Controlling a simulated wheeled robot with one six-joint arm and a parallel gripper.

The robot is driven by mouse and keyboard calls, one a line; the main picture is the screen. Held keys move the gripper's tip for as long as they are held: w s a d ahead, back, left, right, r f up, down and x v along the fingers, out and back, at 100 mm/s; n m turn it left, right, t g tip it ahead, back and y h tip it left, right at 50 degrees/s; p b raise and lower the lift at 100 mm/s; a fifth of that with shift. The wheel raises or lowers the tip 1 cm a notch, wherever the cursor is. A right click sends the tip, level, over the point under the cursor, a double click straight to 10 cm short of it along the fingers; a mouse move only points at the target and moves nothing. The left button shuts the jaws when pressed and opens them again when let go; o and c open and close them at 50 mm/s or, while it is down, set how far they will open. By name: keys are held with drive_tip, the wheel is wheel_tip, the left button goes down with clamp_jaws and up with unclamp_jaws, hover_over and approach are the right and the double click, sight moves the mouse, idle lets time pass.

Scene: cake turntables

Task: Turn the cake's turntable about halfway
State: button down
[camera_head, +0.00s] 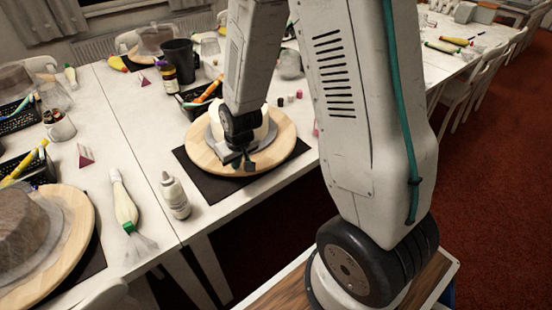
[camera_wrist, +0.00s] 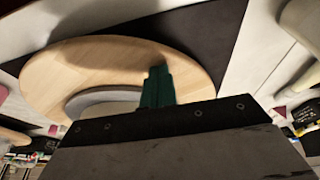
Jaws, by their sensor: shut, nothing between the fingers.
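A round wooden turntable (camera_head: 272,150) lies on a black mat (camera_head: 215,187) near the front edge of the white table. A pale cake on a grey board (camera_head: 213,133) sits on it, mostly hidden behind my arm. My gripper (camera_head: 250,165) is at the front part of the turntable, in front of the cake. In the wrist view its dark green fingers (camera_wrist: 157,88) are together with nothing between them, over the wooden disc (camera_wrist: 70,75). I cannot tell whether the fingertips touch the wood. The grey board (camera_wrist: 100,99) is partly hidden behind my gripper.
A white bottle (camera_head: 175,196) and a piping bag (camera_head: 123,203) stand and lie to the left. A second turntable (camera_head: 75,240) with a covered cake is at far left. A black basket (camera_head: 200,104) and a dark cup (camera_head: 181,65) are behind.

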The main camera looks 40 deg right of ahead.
sight(257, 164)
drive_tip(key=shift+d, duration=0.1)
drive_tip(key=shift+s+d, duration=0.5)
drive_tip(key=shift+d, duration=0.5)
drive_tip(key=shift+s+d, duration=0.45)
drive_tip(key=shift+d, duration=0.5)
drive_tip(key=shift+s+d, duration=0.5)
drive_tip(key=shift+d, duration=0.5)
drive_tip(key=shift+r, duration=3.05)
drive_tip(key=shift+a, duration=0.1)
